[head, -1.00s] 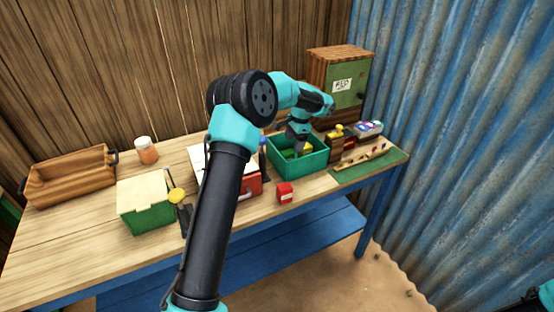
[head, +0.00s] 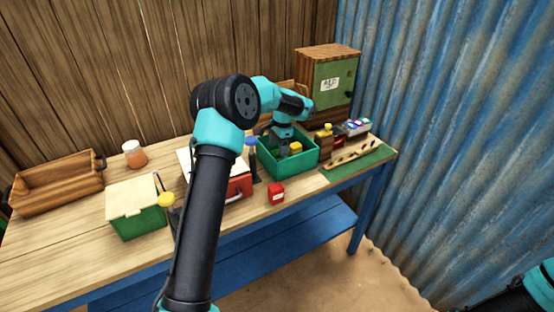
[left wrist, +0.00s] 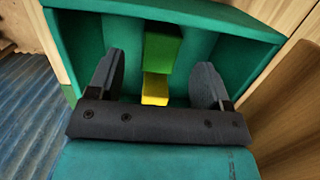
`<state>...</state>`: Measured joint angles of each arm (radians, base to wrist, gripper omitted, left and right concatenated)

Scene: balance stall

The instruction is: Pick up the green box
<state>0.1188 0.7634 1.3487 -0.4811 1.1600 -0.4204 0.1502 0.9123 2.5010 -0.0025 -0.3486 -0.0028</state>
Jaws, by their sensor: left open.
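A small green box (left wrist: 162,47) lies in a teal open-topped bin, whose rim shows in the left wrist view (left wrist: 215,14) and in the head view (head: 292,168). A yellow block (left wrist: 155,88) is right beside the green box, nearer my wrist; it also shows in the head view (head: 296,148). My left gripper (left wrist: 158,75) is open over the bin, its fingers apart on either side of the two blocks, with nothing held. In the head view, my left gripper (head: 283,143) reaches down into the bin. My right gripper is not in view.
A larger green box with a cream lid (head: 137,208) stands at left, near a wooden tray (head: 55,187) and a jar (head: 134,154). A cabinet (head: 328,85) and a green mat (head: 362,160) are at right.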

